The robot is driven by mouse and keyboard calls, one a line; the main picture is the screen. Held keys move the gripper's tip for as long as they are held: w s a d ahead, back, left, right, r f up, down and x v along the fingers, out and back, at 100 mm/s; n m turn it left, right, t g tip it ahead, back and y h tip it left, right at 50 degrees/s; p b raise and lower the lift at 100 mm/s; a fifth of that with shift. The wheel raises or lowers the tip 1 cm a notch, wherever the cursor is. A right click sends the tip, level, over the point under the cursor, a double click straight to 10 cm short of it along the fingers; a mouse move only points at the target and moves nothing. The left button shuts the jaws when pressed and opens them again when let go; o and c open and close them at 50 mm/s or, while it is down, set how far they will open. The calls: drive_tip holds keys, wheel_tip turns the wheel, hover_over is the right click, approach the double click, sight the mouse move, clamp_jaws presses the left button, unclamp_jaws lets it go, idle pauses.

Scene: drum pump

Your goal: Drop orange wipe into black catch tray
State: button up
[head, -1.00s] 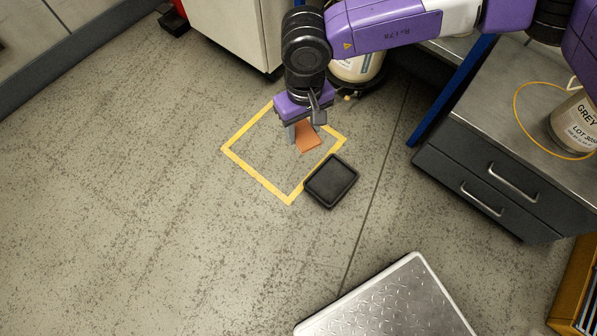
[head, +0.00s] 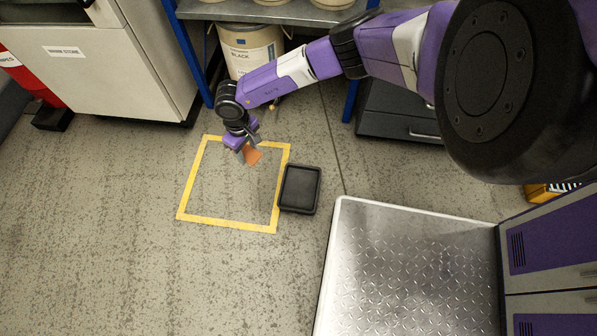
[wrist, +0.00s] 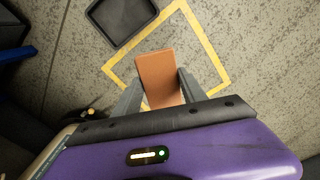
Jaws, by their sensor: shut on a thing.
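The orange wipe (head: 252,155) is a flat piece held in my gripper (head: 247,149) above the yellow-taped square on the floor. In the wrist view the wipe (wrist: 161,77) sits between the two grey fingers of my gripper (wrist: 160,92), which are shut on it. The black catch tray (head: 300,189) lies on the floor at the right edge of the taped square, to the right of and nearer than my gripper. The tray (wrist: 122,18) also shows at the top of the wrist view, apart from the wipe. Its visible inside looks empty.
Yellow tape (head: 230,222) marks a square on the floor. A drum labelled BLACK (head: 250,52) stands behind, under a shelf with blue posts. A metal treadplate platform (head: 415,270) is at the lower right. A pale cabinet (head: 95,65) stands back left. Floor at left is clear.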

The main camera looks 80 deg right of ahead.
drive_tip(key=s+d+f+b, duration=0.2)
drive_tip(key=s+f+b, duration=0.2)
drive_tip(key=s+f, duration=0.5)
drive_tip(key=s+d+f+m+b, duration=0.1)
drive_tip(key=s+d+f+b, duration=0.2)
drive_tip(key=s+f, duration=0.5)
wheel_tip(320, 180, down, 5)
drive_tip(key=shift+s+d+f+b, duration=0.25)
drive_tip(key=shift+s+b, duration=0.15)
drive_tip(key=shift+b, duration=0.4)
drive_tip(key=o, duration=1.4)
drive_tip(key=shift+r, duration=0.1)
wheel_tip(320, 180, up, 8)
drive_tip(key=p, duration=0.5)
